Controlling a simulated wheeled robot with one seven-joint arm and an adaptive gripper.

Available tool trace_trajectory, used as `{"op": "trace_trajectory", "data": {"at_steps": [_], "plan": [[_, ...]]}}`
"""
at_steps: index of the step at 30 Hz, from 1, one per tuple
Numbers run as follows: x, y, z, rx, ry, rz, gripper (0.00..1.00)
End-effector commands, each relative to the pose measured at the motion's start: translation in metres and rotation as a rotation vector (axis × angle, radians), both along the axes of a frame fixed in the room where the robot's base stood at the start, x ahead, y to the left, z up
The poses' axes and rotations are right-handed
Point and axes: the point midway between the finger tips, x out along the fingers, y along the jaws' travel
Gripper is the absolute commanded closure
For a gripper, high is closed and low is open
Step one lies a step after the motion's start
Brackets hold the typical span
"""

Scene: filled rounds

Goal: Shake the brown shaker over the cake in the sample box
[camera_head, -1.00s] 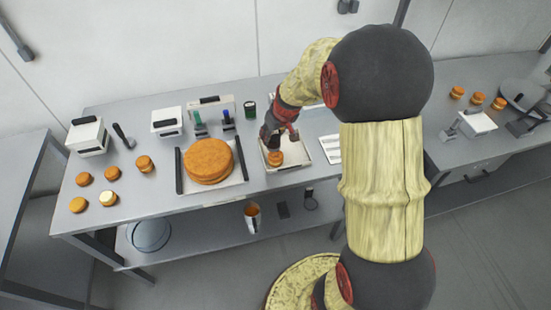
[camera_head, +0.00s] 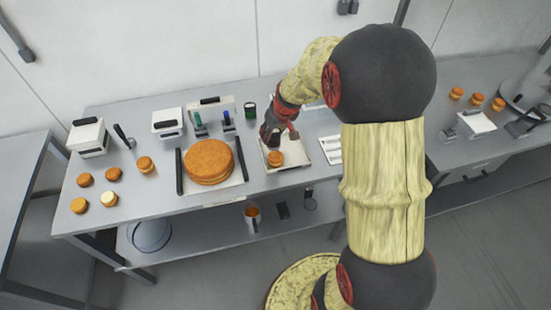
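A small round orange-brown cake (camera_head: 275,159) sits in a shallow white-rimmed box (camera_head: 303,158) on the table, right of the big cake. My gripper (camera_head: 277,140) is just above and behind this small cake, pointing down. Something dark shows at its red and black fingers, but it is too small to tell whether it is the brown shaker or part of the gripper. I cannot make out the brown shaker anywhere else. Whether the fingers are open or shut is unclear.
A big round cake (camera_head: 208,161) lies on a tray left of the box. Green (camera_head: 198,120) and blue (camera_head: 227,118) tools, a dark green-labelled jar (camera_head: 250,110) and a white card (camera_head: 330,149) stand nearby. Several small cakes lie at the left.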

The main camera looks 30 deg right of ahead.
Motion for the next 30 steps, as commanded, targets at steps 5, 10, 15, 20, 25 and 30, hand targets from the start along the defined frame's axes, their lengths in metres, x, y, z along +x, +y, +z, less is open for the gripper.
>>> {"op": "trace_trajectory", "data": {"at_steps": [5,10,15,20,25,30], "plan": [[0.000,0.000,0.010,0.000,-0.001,0.000,0.88],[0.000,0.000,0.018,-0.001,-0.002,0.000,0.88],[0.001,0.000,0.025,-0.001,-0.002,0.000,0.88],[0.000,0.000,0.033,-0.001,-0.002,0.001,0.88],[0.000,0.000,0.038,-0.001,-0.001,0.001,0.88],[0.000,0.000,0.038,-0.001,-0.001,0.000,0.88]]}}
